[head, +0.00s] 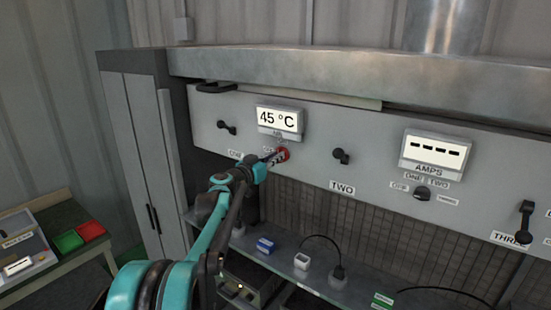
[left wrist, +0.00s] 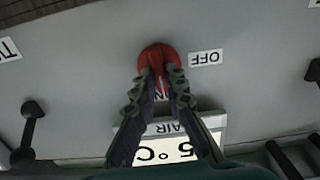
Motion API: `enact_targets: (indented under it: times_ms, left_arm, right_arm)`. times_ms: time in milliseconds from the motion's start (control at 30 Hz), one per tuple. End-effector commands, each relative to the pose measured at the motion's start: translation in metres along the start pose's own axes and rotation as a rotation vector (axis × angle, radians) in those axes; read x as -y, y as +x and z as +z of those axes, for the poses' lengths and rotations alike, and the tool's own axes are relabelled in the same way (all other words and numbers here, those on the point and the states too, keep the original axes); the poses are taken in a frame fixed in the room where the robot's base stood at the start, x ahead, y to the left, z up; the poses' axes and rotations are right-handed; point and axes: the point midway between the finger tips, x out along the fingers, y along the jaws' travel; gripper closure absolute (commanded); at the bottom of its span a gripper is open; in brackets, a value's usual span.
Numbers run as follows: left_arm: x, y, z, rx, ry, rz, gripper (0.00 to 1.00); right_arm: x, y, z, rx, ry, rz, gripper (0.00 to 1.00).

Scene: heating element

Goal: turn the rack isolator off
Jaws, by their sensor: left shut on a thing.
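The rack isolator is a round red knob (head: 284,154) on the grey panel, just under the 45 °C display (head: 279,121). In the left wrist view, which is upside down, the red knob (left wrist: 157,53) sits at the top middle with an OFF label (left wrist: 206,58) at its right. Another label just below it is mostly hidden by my fingers, with an N showing. My left gripper (head: 273,159) reaches the knob from the front left. In the left wrist view its fingers (left wrist: 162,90) are closed on the knob's red handle, which points down in the picture. My right gripper is out of view.
Black switches sit on the panel at left (head: 227,128) and right (head: 341,156) of the knob. An AMPS display (head: 432,150) is further right. A shelf (head: 330,290) with small blocks and cables runs below. A metal ledge (head: 350,75) overhangs the panel.

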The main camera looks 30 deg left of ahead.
Motion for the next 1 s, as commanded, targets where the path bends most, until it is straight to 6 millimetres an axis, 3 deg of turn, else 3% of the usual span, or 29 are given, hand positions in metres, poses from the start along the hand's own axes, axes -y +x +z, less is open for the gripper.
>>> enact_targets:
  times_ms: [267,1000]
  left_arm:
    - [0.002,0.000,0.001,0.000,-0.183,-0.001,1.00]
    - [0.005,0.000,0.003,-0.001,-0.884,-0.001,1.00]
  right_arm:
    - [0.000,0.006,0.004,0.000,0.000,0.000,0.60]
    - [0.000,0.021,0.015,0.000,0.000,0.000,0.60]
